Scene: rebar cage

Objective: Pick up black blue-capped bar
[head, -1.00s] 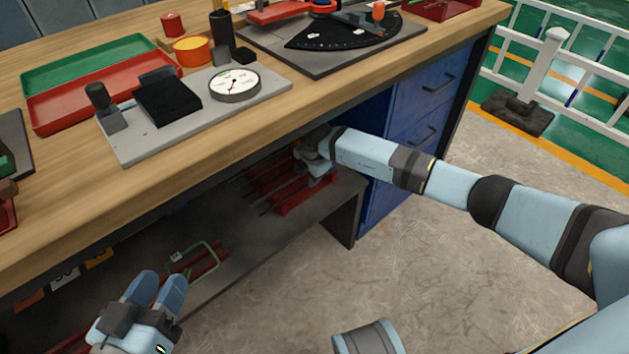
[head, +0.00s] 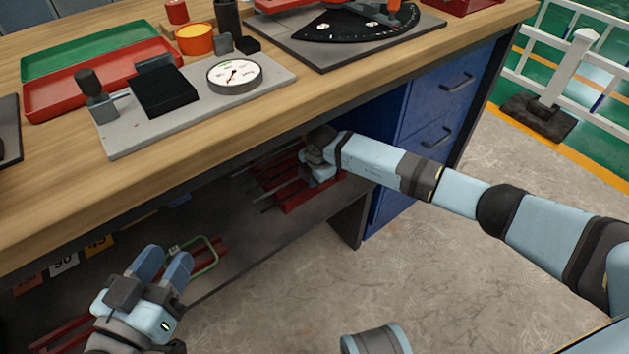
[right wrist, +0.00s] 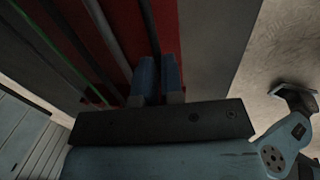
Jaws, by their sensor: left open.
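My right gripper (head: 312,172) is under the bench top at the red rack (head: 290,203) on the lower shelf. In the right wrist view its two blue fingers (right wrist: 160,75) are close together over the red rack (right wrist: 190,30). A dark bar (right wrist: 149,22) runs to the narrow gap between them; I cannot tell whether they grip it. No blue cap can be made out, so I cannot confirm this is the black blue-capped bar. My left gripper (head: 166,265) is open and empty, in front of the shelf at lower left.
A grey bar (right wrist: 103,35) and a green bar (right wrist: 45,40) lie left of the dark bar. The wooden bench top (head: 200,130) overhangs the shelf. A blue drawer cabinet (head: 420,125) stands right of the shelf. A green frame (head: 207,252) lies near my left gripper.

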